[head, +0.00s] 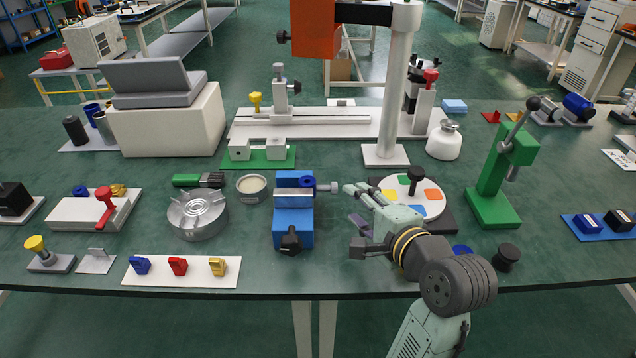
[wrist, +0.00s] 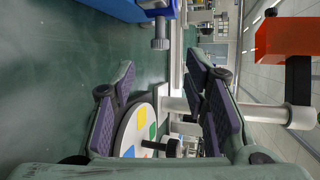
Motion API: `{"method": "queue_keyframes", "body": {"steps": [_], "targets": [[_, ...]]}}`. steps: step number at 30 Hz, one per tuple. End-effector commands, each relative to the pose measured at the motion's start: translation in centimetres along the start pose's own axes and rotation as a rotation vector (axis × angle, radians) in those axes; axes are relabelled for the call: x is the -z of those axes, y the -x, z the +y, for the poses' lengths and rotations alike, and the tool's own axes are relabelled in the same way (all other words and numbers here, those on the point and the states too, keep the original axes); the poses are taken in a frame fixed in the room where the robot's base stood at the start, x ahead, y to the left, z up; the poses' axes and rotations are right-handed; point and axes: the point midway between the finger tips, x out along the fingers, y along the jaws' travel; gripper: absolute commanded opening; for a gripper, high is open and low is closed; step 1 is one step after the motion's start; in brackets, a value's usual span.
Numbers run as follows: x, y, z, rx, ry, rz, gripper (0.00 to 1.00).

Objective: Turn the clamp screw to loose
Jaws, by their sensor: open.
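A blue vise-like block (head: 293,222) stands mid-table. A grey screw with a round knob (head: 328,187) sticks out of its right side, and a black knob (head: 290,240) is at its front. A black knob (head: 283,37) also sits on the orange head at the top of the white column. No label shows which is the clamp screw. My gripper (head: 355,218) is open and empty, right of the blue block and apart from it. In the wrist view (wrist: 160,65) the grey knob (wrist: 160,42) lies ahead, beyond the fingertips.
A white disc with coloured patches (head: 432,207) and a black post lies beside my gripper. A green lever press (head: 495,205) stands further right. A round metal fixture (head: 197,220) and a tin (head: 251,188) are left of the blue block. The white column (head: 398,100) rises behind.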

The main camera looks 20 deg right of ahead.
Motion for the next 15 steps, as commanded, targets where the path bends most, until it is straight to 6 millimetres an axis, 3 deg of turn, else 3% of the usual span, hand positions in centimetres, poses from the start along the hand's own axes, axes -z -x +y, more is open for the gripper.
{"method": "queue_keyframes", "body": {"steps": [15], "targets": [[-0.1,-8.8,-0.1,0.0,0.001,-0.003,0.41]]}}
